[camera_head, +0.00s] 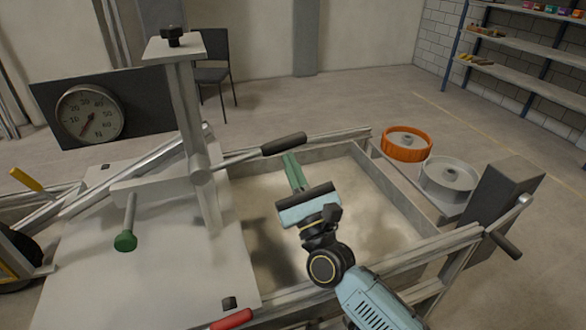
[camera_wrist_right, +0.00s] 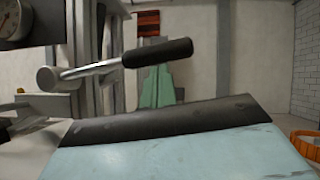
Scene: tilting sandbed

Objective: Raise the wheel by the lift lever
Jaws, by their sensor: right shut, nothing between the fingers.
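The lift lever has a black grip (camera_head: 284,145) on a metal rod, reaching right from the grey post (camera_head: 190,130) over the sandbed. It also shows in the right wrist view (camera_wrist_right: 157,53), crossing just beyond the green fingers. My right gripper (camera_head: 291,158) is shut and empty, its fingertips close by the black grip; I cannot tell whether they touch. The fingers also show in the wrist view (camera_wrist_right: 157,84). My left gripper is out of view.
The sandbed's metal rim (camera_head: 440,243) surrounds pale sand. An orange wheel-like ring (camera_head: 406,145) and a grey one (camera_head: 449,180) sit at its right. Open floor lies behind.

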